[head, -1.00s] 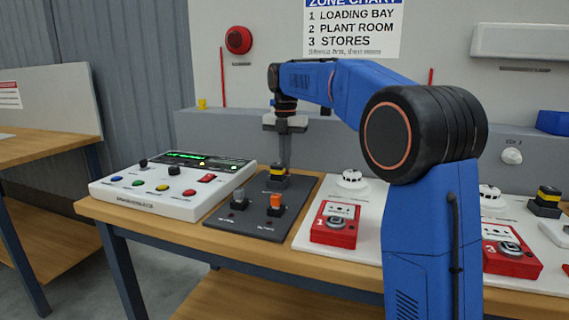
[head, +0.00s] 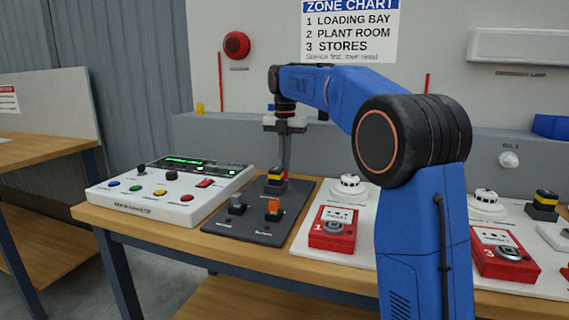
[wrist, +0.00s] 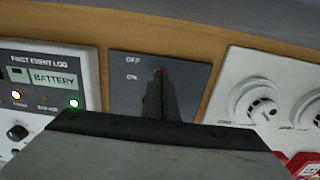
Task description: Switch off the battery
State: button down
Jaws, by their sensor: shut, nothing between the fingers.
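A dark switch plate (head: 222,222) lies on the bench. It carries a grey switch (head: 237,205), an orange switch (head: 273,209) and a yellow-and-black switch (head: 275,178) at the back. Their small labels are too blurred to read, so I cannot tell which is the battery's. My gripper (head: 286,174) is shut and empty, pointing down close by the yellow-and-black switch; contact is unclear. In the wrist view, the plate (wrist: 130,90) shows OFF above ON, with the dark fingers over it and a small reddish spot by their tips. The switch itself is mostly hidden there.
To the right are a red call point (head: 332,229) and a white detector (head: 348,187). A grey ledge (head: 215,135) runs behind.

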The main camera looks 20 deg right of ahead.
aim_at(285, 176)
notch_tip(285, 176, up, 12)
dwell(0.7)
jog(key=shift+s, duration=0.15)
